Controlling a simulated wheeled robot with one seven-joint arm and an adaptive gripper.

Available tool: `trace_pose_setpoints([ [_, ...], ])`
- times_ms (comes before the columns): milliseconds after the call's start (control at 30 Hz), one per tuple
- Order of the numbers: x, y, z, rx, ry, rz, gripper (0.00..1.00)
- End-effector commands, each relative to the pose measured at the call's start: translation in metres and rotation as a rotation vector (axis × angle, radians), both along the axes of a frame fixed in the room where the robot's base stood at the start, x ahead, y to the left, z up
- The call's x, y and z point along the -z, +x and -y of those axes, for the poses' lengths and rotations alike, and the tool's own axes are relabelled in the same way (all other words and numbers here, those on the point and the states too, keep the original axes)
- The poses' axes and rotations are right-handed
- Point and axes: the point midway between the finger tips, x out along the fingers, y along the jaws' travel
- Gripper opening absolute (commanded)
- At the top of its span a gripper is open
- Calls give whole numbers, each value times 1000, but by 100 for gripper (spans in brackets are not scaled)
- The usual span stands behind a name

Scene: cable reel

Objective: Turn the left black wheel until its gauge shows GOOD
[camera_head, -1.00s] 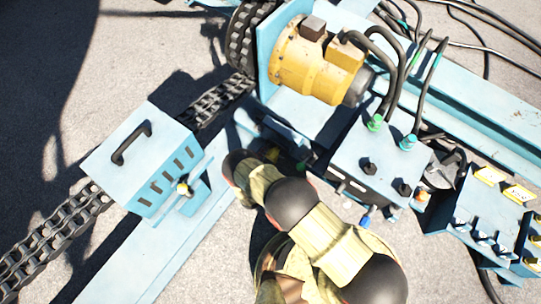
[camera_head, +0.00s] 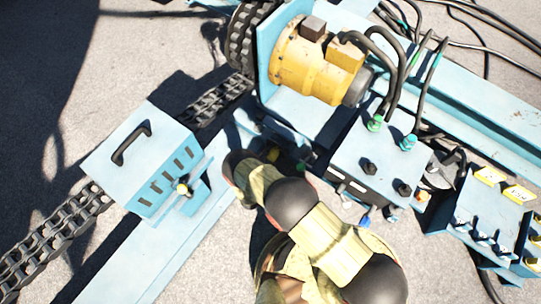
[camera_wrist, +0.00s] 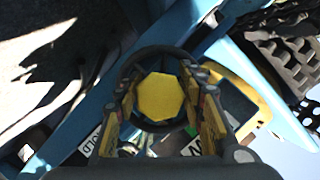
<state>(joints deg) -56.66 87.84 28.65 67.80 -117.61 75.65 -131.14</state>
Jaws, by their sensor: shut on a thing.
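The black wheel (camera_wrist: 127,73) shows in the wrist view as a dark ring around a yellow eight-sided hub (camera_wrist: 160,96). My gripper (camera_wrist: 158,90) has one finger on each side of the hub and is shut on the wheel. I cannot tell which of the wheels it is. In the head view my arm covers the gripper, and a small yellow part (camera_head: 272,154) shows beside the arm's end. No gauge reading is legible.
A yellow motor (camera_head: 305,65) and a blue box with hoses (camera_head: 378,150) stand close to my arm. A blue chain cover with a black handle (camera_head: 140,155) is at the left. A control panel (camera_head: 485,215) is at the right.

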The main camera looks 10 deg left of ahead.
Motion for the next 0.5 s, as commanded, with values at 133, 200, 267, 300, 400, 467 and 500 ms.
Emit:
trace_pose_setpoints([
  [133,1,-1,2,2,0,-2,0],
  [200,1,-1,2,2,5,0,0],
  [267,1,-1,2,3,14,3,0],
  [300,1,-1,2,2,23,7,0],
  [400,1,-1,1,1,58,21,0],
  [467,2,-1,2,2,88,33,0],
  [500,1,-1,2,2,110,43,0],
])
